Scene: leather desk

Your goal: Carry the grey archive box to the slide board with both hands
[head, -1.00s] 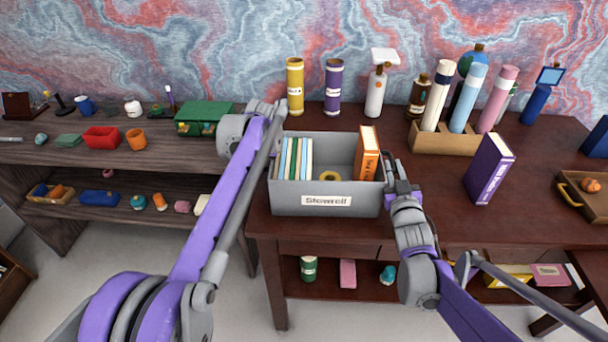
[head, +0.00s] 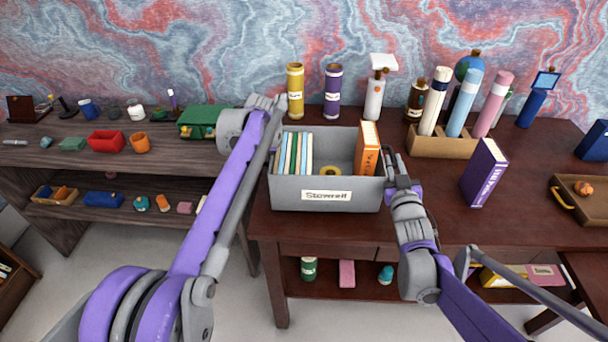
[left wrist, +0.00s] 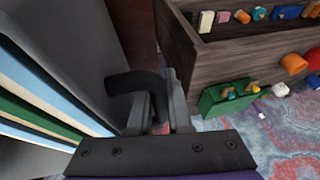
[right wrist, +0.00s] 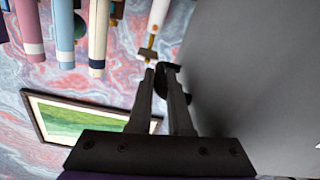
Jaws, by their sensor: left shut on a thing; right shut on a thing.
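The grey archive box (head: 285,192) is upright at the left part of the dark desk. It holds several thin books (head: 296,153), an orange book (head: 367,150) and a yellow ring (head: 330,171). My right gripper (head: 392,170) is at the box's right side, and in the right wrist view its fingers (right wrist: 168,82) are shut on a dark handle on the grey wall. My left gripper is mostly hidden behind its arm in the head view. In the left wrist view its fingers (left wrist: 155,105) are shut on the dark handle (left wrist: 135,84). I cannot make out a slide board.
A purple book (head: 485,172) and a wooden holder with tubes (head: 445,142) stand to the right. Bare desk (head: 440,205) lies right of the box.

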